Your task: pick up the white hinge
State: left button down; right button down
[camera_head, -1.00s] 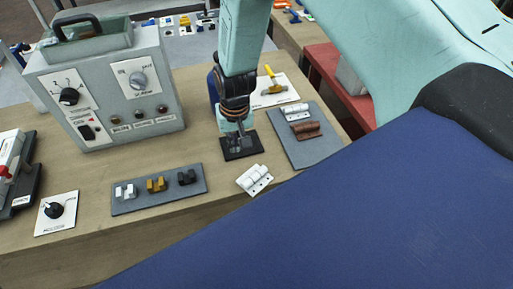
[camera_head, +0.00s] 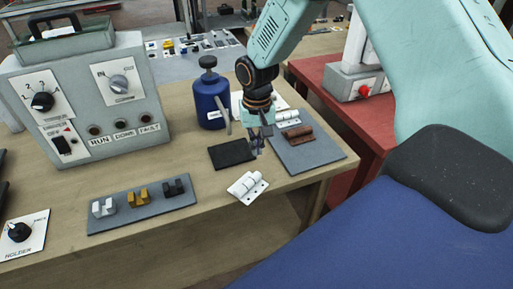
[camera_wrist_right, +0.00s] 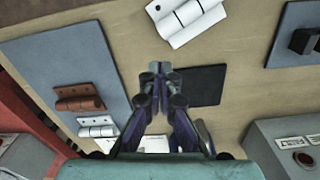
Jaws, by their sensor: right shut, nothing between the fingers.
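A white hinge (camera_head: 248,187) lies on the wooden table near its front edge, apart from the other parts. In the right wrist view the white hinge (camera_wrist_right: 187,17) is at the top, beyond the fingertips. Another white hinge (camera_head: 287,117) lies beside a brown hinge on a grey board. My right gripper (camera_head: 257,150) is shut and empty, above the table between the black pad and the grey board, behind the loose hinge. In the wrist view its fingers (camera_wrist_right: 160,75) meet near the black pad. My left gripper is out of view.
A black pad (camera_head: 232,153) and a blue bottle (camera_head: 211,103) stand near the gripper. A grey board (camera_head: 310,155) carries a brown hinge (camera_head: 299,136). A grey control box (camera_head: 88,100) is at left, with a small-parts board (camera_head: 143,206) in front.

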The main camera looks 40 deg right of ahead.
aim_at(251, 185)
jog(key=f, duration=0.6)
jog(key=shift+d, duration=0.3)
jog(key=shift+w+a+f, duration=0.1)
jog(key=shift+f, duration=0.5)
jog(key=shift+a, duration=0.1)
